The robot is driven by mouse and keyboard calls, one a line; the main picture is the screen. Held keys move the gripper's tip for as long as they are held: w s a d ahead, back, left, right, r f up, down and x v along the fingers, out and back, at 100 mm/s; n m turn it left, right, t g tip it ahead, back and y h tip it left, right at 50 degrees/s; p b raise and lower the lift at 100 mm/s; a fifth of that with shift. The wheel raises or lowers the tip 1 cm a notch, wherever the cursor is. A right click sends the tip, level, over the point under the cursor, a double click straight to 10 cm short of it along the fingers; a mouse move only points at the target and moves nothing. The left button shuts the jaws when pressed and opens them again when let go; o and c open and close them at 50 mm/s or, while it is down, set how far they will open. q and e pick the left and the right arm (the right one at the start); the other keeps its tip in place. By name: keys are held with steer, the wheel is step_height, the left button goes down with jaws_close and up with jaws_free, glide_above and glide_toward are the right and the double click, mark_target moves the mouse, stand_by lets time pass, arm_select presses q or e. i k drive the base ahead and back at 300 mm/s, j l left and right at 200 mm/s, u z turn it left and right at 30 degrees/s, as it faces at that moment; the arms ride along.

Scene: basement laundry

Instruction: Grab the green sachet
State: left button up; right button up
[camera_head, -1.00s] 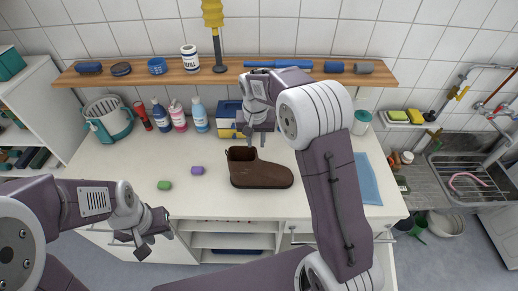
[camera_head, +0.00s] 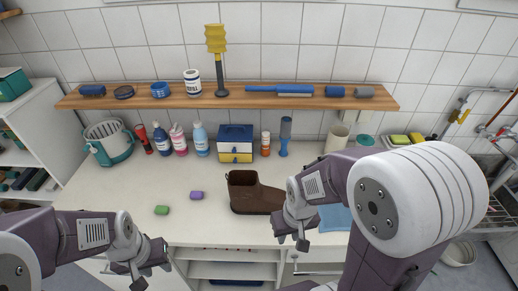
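A small green sachet (camera_head: 161,210) lies flat on the white worktop (camera_head: 110,190), toward its front left. A purple sachet (camera_head: 197,195) lies to its right. My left gripper (camera_head: 150,274) is in front of and below the green sachet in the picture, apart from it, with nothing seen in it. Its fingers appear spread. My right gripper (camera_head: 290,241) hangs near the front edge of the worktop, just right of and in front of the brown boot (camera_head: 248,194). Its fingers also appear spread, and nothing shows between them.
Bottles stand along the back, including a pink-labelled one (camera_head: 178,139), beside a blue and yellow box (camera_head: 235,144). A teal and white bucket (camera_head: 109,142) is at the back left. A wooden shelf (camera_head: 225,101) runs above. The worktop around the sachets is clear.

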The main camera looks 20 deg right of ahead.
mark_target(160, 209)
steer(key=i+j, duration=0.1)
steer(key=j, duration=0.2)
steer(key=j+u, duration=0.1)
steer(key=j, duration=0.25)
steer(key=i+j, duration=0.15)
steer(key=j, duration=0.15)
steer(key=i+j, duration=0.1)
steer(key=i, duration=0.15)
